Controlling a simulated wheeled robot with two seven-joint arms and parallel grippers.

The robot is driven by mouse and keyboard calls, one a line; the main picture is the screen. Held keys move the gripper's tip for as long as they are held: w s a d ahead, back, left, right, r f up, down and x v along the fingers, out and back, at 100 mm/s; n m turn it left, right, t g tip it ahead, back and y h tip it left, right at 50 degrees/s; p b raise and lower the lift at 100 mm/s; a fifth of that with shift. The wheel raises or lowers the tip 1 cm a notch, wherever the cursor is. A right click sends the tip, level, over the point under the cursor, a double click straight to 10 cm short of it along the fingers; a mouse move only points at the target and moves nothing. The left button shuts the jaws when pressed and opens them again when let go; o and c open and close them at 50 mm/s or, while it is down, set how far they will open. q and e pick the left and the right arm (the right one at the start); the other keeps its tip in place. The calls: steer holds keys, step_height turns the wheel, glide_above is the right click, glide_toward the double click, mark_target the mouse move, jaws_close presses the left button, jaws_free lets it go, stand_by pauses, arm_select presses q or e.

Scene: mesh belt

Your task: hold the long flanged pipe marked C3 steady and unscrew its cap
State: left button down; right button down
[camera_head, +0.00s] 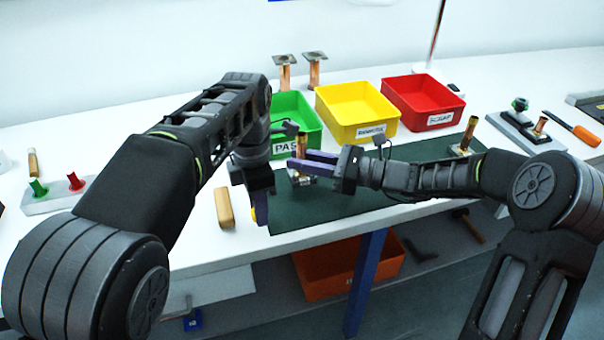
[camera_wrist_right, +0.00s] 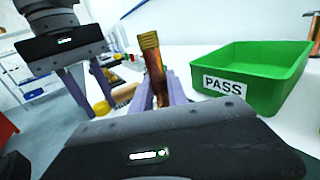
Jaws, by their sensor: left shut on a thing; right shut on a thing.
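A copper pipe (camera_head: 302,145) with a brass threaded upper end stands nearly upright over the green mat. My right gripper (camera_head: 298,160) is shut on it, its purple fingers coming from the right. In the right wrist view the pipe (camera_wrist_right: 157,80) shows between the fingers, its threaded top bare. My left gripper (camera_head: 257,205) points down, left of the pipe and apart from it. A yellow cap (camera_wrist_right: 102,108) shows between its fingertips in the right wrist view; it also shows below that gripper in the head view (camera_head: 254,215). No C3 mark is legible.
Green (camera_head: 308,114), yellow (camera_head: 358,132) and red (camera_head: 424,122) bins stand behind the mat (camera_head: 340,203). Another copper pipe (camera_head: 468,134) stands on the mat's right. A wooden block (camera_head: 225,208) lies left of my left gripper. Two flanged pipes stand at the back.

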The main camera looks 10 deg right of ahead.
mark_target(302, 174)
steer(key=shift+f, duration=0.1)
steer(key=shift+f, duration=1.8)
steer(key=shift+f, duration=0.15)
steer(key=c, duration=1.3)
jaws_free()
steer(key=shift+s+d, duration=0.1)
steer(key=b+v, duration=0.1)
steer(key=v, duration=1)
steer(key=shift+s+d, duration=0.25)
steer(key=shift+d, duration=0.1)
